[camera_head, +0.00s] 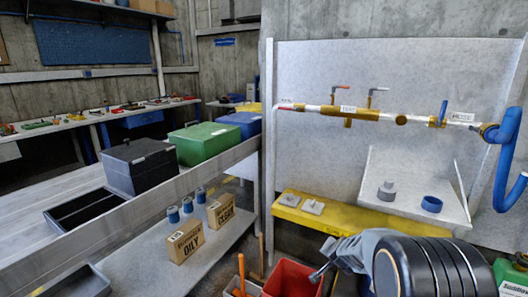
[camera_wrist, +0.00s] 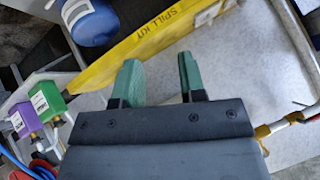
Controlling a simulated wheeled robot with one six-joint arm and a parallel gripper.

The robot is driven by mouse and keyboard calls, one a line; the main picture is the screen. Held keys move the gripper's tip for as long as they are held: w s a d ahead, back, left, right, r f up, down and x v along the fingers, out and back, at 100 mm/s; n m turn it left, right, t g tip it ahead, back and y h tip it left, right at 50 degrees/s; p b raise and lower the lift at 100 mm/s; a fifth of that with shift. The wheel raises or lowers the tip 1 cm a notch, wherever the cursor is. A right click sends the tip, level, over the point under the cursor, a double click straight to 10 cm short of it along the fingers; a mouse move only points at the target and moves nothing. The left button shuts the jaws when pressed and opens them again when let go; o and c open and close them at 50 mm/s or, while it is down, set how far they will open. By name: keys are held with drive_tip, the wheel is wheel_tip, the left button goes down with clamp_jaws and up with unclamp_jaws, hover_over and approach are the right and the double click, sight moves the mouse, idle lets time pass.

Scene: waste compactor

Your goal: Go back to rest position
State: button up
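My gripper (camera_wrist: 160,78) shows in the wrist view with its two green fingers apart and nothing between them. Beyond the fingers is a pale grey surface (camera_wrist: 225,65). A yellow bar marked SPILL KIT (camera_wrist: 150,45) runs diagonally beyond and to the left of the fingertips. My arm fills the lower right of the head view, and the gripper's fingers cannot be clearly made out there.
In the head view, a yellow ledge (camera_head: 345,215), a red bin (camera_head: 292,279) and a pipe panel (camera_head: 420,75) with a blue hose (camera_head: 507,150) stand near my arm. A bench (camera_head: 150,255) with boxes and cans is at left. Purple (camera_wrist: 20,122) and green (camera_wrist: 46,101) blocks show in the wrist view.

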drive_tip(key=s+a+r+n+g+y+p, duration=0.1)
drive_tip(key=s+a+r+n+y+p, duration=0.2)
drive_tip(key=s+r, duration=0.4)
drive_tip(key=s+a+r+n+g+p, duration=0.1)
drive_tip(key=s+a+r+n+p, duration=0.25)
drive_tip(key=r, duration=0.55)
drive_tip(key=s+r+n+g+h+p, duration=0.1)
drive_tip(key=s+r+p, duration=0.4)
drive_tip(key=s, duration=1)
wheel_tip(320, 180, up, 2)
drive_tip(key=shift+s+a+r+n+g, duration=0.15)
drive_tip(key=shift+s+n+g, duration=0.4)
drive_tip(key=shift+g, duration=0.55)
drive_tip(key=shift+w, duration=0.1)
